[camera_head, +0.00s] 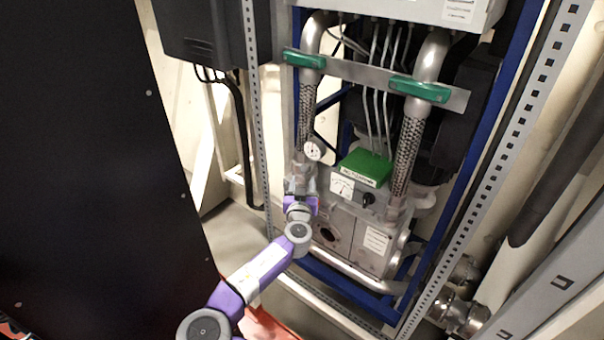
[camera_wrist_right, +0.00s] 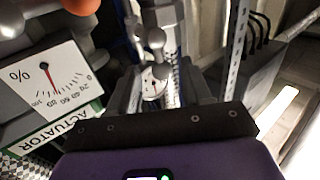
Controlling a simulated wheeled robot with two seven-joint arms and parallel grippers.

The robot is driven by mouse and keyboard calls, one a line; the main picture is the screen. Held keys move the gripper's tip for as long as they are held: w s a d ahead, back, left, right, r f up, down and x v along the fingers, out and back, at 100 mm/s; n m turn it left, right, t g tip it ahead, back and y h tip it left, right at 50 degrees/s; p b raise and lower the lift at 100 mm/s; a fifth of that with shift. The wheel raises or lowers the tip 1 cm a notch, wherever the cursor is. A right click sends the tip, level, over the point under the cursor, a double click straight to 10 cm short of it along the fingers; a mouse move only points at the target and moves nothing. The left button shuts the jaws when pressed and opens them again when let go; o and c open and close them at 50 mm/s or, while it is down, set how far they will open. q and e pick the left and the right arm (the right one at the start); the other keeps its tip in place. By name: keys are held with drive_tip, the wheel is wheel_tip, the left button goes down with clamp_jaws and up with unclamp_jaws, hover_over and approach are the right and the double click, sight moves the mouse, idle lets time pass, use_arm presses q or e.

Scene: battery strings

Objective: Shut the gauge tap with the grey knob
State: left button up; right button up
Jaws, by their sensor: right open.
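A small round gauge with a white dial (camera_head: 314,149) sits on the left pipe, below a braided hose. It also shows in the right wrist view (camera_wrist_right: 153,82), between my fingers from that viewpoint. A grey rounded knob (camera_wrist_right: 156,38) shows just beyond the gauge there; in the head view I cannot pick it out. My right gripper (camera_head: 301,186) is just below the gauge in the head view, in front of the left pipe. In the wrist view its fingers (camera_wrist_right: 157,88) are apart, with nothing seen gripped. Contact with the knob cannot be told. My left gripper is not in view.
An actuator box with a white scale (camera_head: 342,186) and green block (camera_head: 366,167) stands close right of the gripper. Green handles (camera_head: 420,89) cross the pipes above. A perforated upright rail (camera_head: 257,120) stands left. A large black panel (camera_head: 80,170) fills the left side.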

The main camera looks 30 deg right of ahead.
sight(304, 175)
drive_tip(key=shift+b+x, duration=0.35)
drive_tip(key=shift+x, duration=2.3)
drive_tip(key=shift+f, duration=0.15)
clamp_jaws()
